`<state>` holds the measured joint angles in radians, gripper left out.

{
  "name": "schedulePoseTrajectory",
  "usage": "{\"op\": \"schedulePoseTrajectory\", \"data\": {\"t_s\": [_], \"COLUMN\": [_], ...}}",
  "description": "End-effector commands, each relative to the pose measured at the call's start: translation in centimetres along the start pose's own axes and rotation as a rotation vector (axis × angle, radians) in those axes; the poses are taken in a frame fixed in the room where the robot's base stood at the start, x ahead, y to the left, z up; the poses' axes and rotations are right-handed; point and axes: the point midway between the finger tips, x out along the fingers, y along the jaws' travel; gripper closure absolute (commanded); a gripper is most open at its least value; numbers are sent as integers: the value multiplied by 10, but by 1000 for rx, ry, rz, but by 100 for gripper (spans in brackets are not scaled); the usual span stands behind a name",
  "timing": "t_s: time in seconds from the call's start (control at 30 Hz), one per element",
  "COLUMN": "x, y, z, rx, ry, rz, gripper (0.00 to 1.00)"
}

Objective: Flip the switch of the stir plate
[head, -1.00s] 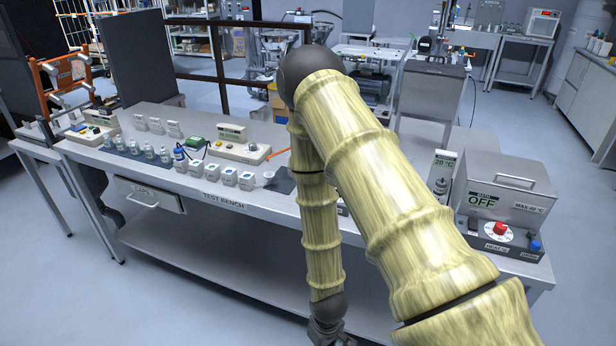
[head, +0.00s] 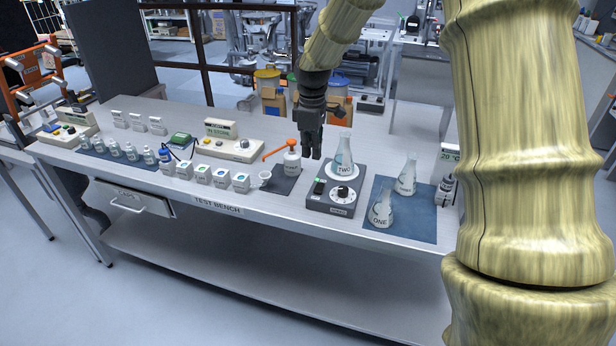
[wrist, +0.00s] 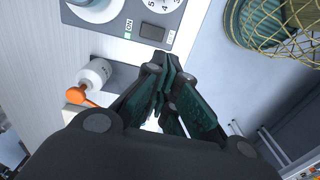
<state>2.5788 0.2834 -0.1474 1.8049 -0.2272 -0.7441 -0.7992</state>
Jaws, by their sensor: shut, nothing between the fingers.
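The stir plate (head: 330,209) is a dark grey box on the bench. It has a white round top carrying a flask marked TWO (head: 343,158), and a dial (head: 343,194) on its front. The dark switch (head: 318,188) sits left of the dial beside a green mark. In the wrist view, the switch (wrist: 152,32) lies next to a green ON label, just beyond my fingertips. My gripper (head: 312,155) points down above the bench, behind and above the switch in the head view, shut and empty. It shows shut in the wrist view (wrist: 160,65) too, apart from the switch.
A white wash bottle (head: 292,164) with an orange spout stands left of the stir plate. Flasks, one marked ONE (head: 381,210), stand on a blue mat (head: 410,224) to the right. Small labelled boxes (head: 222,178) line the bench's front left.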

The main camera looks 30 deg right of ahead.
Motion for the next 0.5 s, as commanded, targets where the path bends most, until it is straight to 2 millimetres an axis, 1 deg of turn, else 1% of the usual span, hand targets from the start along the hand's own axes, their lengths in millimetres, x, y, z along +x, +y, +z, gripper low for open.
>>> {"op": "schedulePoseTrajectory", "data": {"t_s": [0.03, 0.13, 0.5], "x": [-10, -20, -20], "y": [4, 7, 7], "z": [1, 3, 4], "rx": [-6, -16, -18], "ry": [1, -2, -3], "rz": [1, 0, -1], "gripper": [100, 100, 100]}}
